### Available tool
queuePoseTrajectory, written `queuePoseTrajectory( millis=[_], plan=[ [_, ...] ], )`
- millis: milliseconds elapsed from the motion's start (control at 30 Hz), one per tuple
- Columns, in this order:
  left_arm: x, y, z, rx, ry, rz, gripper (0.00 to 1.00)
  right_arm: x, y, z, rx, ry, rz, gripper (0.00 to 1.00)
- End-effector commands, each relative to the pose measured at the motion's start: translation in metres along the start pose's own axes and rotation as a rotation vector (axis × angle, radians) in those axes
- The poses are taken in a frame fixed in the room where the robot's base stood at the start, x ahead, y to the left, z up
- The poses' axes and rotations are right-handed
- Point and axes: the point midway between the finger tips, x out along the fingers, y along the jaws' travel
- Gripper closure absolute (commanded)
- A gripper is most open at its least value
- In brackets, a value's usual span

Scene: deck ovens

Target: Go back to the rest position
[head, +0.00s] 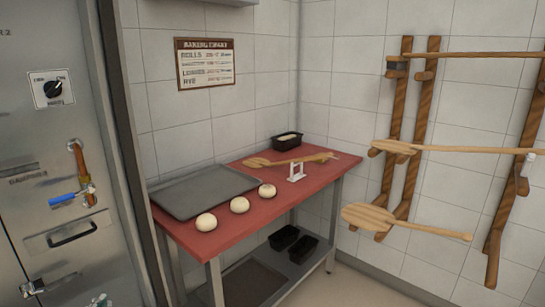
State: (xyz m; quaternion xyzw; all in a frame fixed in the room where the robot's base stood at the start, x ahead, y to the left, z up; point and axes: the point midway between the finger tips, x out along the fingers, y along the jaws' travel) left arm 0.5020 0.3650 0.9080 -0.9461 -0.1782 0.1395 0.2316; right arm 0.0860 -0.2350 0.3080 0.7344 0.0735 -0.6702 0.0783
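Neither of my grippers shows in the head view, so their positions and states are hidden. The head view faces a red-topped work table (222,239) in a tiled corner. On it lie an empty grey baking tray (205,190) and three dough balls (206,222) in a row along the front. A wooden peel (258,162) lies toward the back of the table, by a small white stand (296,173). A black loaf tin (287,141) with pale dough in it stands at the back corner.
A steel oven front (30,130) with a knob (53,89) and a blue-handled lever (71,197) stands at left. Wooden racks (393,120) with several peels (370,217) jut from the right wall. Dark tins (284,238) sit on the lower shelf. Floor shows at lower right.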

Motion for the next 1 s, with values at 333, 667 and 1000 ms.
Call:
queuePoseTrajectory(
  millis=[333, 667, 1000],
  plan=[
    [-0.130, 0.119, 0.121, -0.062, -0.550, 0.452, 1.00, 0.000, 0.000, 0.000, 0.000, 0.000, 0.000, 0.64],
    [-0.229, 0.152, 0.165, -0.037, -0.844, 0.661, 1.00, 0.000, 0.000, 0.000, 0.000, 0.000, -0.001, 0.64],
    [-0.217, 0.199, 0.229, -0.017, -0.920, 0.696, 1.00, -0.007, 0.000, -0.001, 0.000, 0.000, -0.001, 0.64]
  ],
)
